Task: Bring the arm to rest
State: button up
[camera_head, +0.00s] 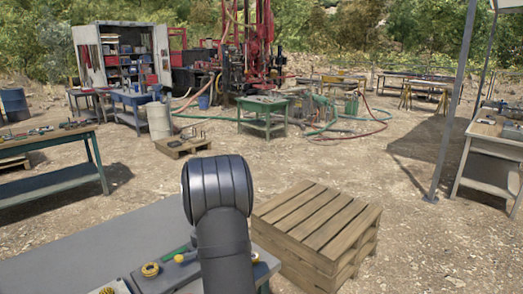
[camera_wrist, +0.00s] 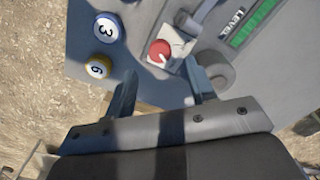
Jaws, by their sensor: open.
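My gripper (camera_wrist: 158,85) shows in the wrist view with its two fingers apart and nothing between them. It is above a grey bench top, which also shows in the head view (camera_head: 85,255). A red round button (camera_wrist: 159,51) on a pale plate lies just beyond the fingertips. Two round pieces marked 3 (camera_wrist: 106,29) and 6 (camera_wrist: 97,66) are to the left of the fingers. In the head view my dark arm stands over the bench and the gripper is not visible.
A green gauge labelled LEVEL (camera_wrist: 262,20) and a grey round knob (camera_wrist: 214,72) are right of the button. A wooden pallet stack (camera_head: 318,222) stands right of the bench. A green table (camera_head: 262,112) and a red rig (camera_head: 255,55) are farther back, with open gravel between.

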jog(key=shift+f, duration=2.6)
jog(key=shift+r, duration=0.1)
notch_tip(320, 180, up, 17)
notch_tip(320, 180, down, 17)
jog(key=shift+f, duration=0.1)
jog(key=n, duration=1.2)
jog(key=shift+r, duration=0.55)
